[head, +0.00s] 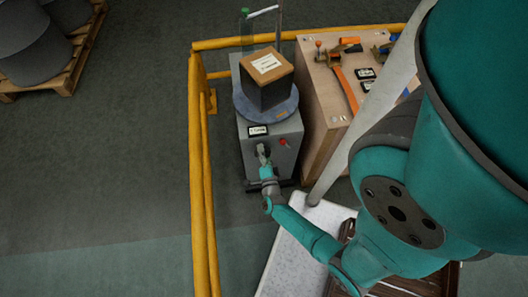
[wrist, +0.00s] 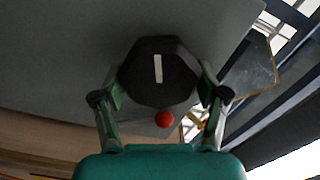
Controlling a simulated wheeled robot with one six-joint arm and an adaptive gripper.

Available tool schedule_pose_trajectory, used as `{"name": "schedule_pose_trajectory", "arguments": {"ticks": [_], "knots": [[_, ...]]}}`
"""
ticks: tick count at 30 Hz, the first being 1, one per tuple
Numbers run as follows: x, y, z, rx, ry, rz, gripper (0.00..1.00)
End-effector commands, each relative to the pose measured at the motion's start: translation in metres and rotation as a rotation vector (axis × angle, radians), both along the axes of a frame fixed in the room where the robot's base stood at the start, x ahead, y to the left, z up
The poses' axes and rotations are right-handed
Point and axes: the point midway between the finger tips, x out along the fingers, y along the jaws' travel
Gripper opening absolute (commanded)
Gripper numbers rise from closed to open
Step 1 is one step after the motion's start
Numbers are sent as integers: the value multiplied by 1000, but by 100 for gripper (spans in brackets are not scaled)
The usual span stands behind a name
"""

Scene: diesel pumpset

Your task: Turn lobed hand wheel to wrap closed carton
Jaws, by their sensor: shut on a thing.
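The lobed hand wheel (wrist: 158,72) is black with a white mark on its face, and sits on the grey front of the wrapping machine (head: 290,128). In the wrist view my gripper (wrist: 158,95) has one finger on each side of the wheel and is shut on it. In the head view my gripper (head: 263,160) is at the machine's front, and the wheel is mostly hidden there. The closed carton (head: 268,66) has a brown top with a white label and dark sides. It stands on the machine's round blue-grey turntable (head: 285,108).
A red knob (wrist: 164,119) is close to the wheel; it also shows in the head view (head: 283,142). A wooden cabinet (head: 318,110) with tools on top stands right of the machine. A yellow rail (head: 198,170) runs along the left. Open floor lies beyond it.

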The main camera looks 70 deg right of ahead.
Motion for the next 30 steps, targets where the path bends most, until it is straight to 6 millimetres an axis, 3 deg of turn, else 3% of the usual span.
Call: {"name": "schedule_pose_trajectory", "arguments": {"ticks": [12,29,30], "knots": [[0,-1,-1,94,-163,-3,38],[0,-1,-1,107,-184,-3,38],[0,-1,-1,107,-184,-3,83]]}}
